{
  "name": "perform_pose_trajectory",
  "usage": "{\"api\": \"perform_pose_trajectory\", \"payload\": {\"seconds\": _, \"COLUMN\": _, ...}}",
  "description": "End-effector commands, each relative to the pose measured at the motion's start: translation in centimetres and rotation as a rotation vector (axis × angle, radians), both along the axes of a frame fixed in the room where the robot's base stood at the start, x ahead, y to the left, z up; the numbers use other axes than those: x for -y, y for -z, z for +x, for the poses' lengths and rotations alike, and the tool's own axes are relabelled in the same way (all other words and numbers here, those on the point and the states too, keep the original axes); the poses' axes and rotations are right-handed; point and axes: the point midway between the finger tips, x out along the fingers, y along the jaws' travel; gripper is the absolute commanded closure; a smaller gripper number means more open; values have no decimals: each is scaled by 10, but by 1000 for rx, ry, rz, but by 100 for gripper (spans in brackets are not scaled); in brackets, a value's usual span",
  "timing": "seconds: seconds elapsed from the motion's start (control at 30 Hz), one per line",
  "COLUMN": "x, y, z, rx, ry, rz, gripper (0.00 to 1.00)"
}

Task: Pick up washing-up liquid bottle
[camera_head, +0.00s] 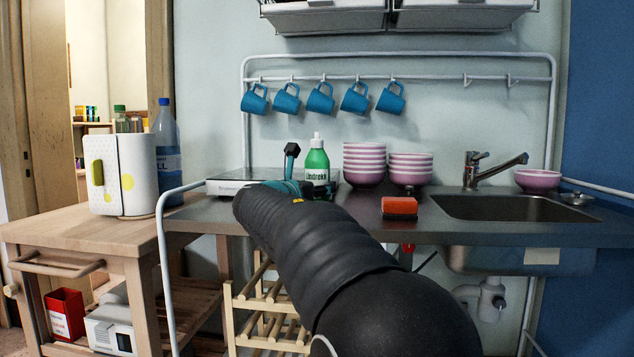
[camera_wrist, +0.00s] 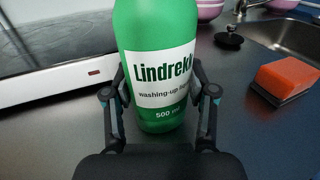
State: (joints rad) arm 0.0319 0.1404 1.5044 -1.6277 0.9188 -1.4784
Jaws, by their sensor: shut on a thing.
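The washing-up liquid bottle (camera_head: 316,160) is green with a white cap and a white label. It stands upright on the dark counter, left of the stacked bowls in the head view. In the wrist view the bottle (camera_wrist: 157,35) fills the middle, with its label facing me. My gripper (camera_wrist: 160,95) has one finger on each side of the bottle's lower part and is shut on it. In the head view my arm reaches to the bottle, and my gripper (camera_head: 297,187) is partly hidden behind the arm. The bottle's base seems at counter level; I cannot tell if it is lifted.
A white hob (camera_head: 228,187) lies left of the bottle. Stacked pink bowls (camera_head: 364,165) stand close at its right. Blue mugs (camera_head: 320,98) hang above.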

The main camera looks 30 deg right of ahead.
Motion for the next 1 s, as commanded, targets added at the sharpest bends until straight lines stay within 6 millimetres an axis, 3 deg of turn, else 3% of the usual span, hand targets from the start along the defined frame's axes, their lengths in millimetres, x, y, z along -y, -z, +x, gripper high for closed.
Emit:
{"api": "perform_pose_trajectory", "payload": {"seconds": 0.37, "x": 0, "y": -6, "z": 0, "rx": 1, "ry": 0, "rz": 0, "gripper": 90}}
{"api": "perform_pose_trajectory", "payload": {"seconds": 0.67, "x": 2, "y": -49, "z": -1, "rx": 6, "ry": -2, "rz": 0, "gripper": 90}}
{"api": "perform_pose_trajectory", "payload": {"seconds": 1.0, "x": 66, "y": -85, "z": -25, "rx": 4, "ry": 2, "rz": -1, "gripper": 90}}
